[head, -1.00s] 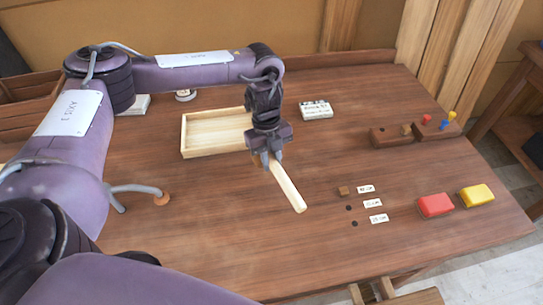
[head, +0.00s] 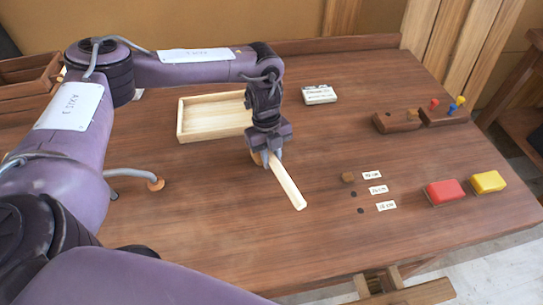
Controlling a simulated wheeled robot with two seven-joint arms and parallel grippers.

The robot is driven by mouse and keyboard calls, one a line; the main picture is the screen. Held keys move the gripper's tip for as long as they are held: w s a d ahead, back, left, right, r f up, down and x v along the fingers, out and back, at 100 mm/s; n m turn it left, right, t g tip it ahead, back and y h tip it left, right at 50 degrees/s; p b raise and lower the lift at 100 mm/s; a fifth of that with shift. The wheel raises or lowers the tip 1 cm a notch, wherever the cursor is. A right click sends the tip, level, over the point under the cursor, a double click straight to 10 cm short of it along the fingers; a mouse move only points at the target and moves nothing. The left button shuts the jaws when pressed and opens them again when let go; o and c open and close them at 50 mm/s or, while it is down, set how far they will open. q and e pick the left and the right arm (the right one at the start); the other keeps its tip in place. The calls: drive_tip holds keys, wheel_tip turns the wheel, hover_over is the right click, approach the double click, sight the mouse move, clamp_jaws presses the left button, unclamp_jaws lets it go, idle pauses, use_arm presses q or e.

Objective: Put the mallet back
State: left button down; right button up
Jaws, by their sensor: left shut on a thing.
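My left gripper (head: 266,158) is shut on a pale wooden stick-shaped piece, seemingly the mallet's handle (head: 287,187). The handle slants down to the right, its free end over the middle of the bench. A small tan part shows at the left of the fingers; I cannot tell if it is the mallet's head. Whether the handle touches the bench is unclear. My right gripper is not in view.
An empty pale tray (head: 180,121) lies behind the gripper on the bench (head: 330,250). A white box (head: 320,94), a peg block (head: 396,121), labelled holes, a red block (head: 444,192) and a yellow block (head: 488,181) lie to the right. The front middle is clear.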

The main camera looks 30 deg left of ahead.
use_arm(q)
drive_tip(key=shift+f, duration=0.45)
drive_tip(key=c, duration=1.2)
unclamp_jaws()
drive_tip(key=p+v, duration=0.2)
drive_tip(key=d+p+v, duration=0.1)
drive_tip(key=p+v, duration=0.1)
drive_tip(key=v, duration=0.1)
drive_tip(key=s+p+v, duration=0.1)
drive_tip(key=p+v, duration=0.1)
drive_tip(key=v, duration=0.1)
drive_tip(key=shift+d+r+p, duration=0.2)
drive_tip(key=shift+p, duration=0.1)
drive_tip(key=shift+f, duration=0.1)
